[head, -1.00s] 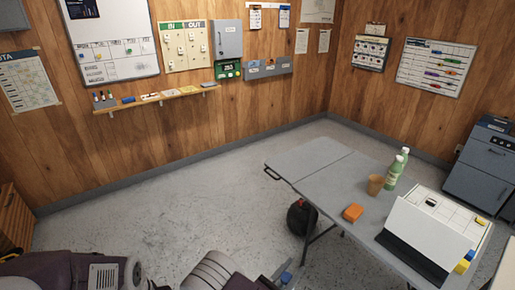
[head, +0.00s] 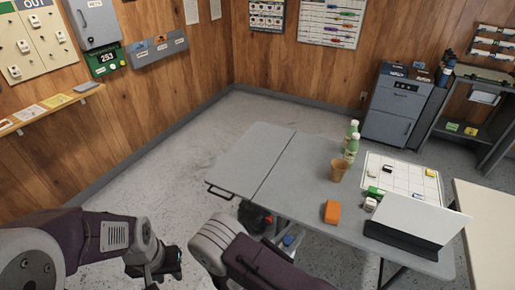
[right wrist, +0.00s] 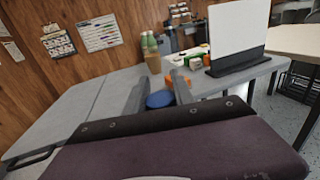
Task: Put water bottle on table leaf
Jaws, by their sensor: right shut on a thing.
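My right gripper (right wrist: 159,90) is shut on the water bottle, of which only a round blue top (right wrist: 160,99) shows between the fingers in the right wrist view. In the head view the bottle's blue part (head: 288,240) shows beside my right forearm, in front of the table; its body is mostly hidden. The grey table leaf (head: 250,163) is the left section of the folding table, bare, with a dark handle at its left edge. It also shows in the right wrist view (right wrist: 50,122). My left gripper (head: 160,266) is at the lower left, its finger gap unclear.
On the table's main section stand two green bottles (head: 352,144), a brown cup (head: 338,170), an orange block (head: 332,212), a white grid sheet (head: 405,176) with small items, and a white panel on a dark base (head: 418,220). A dark round object (head: 254,216) is under the table.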

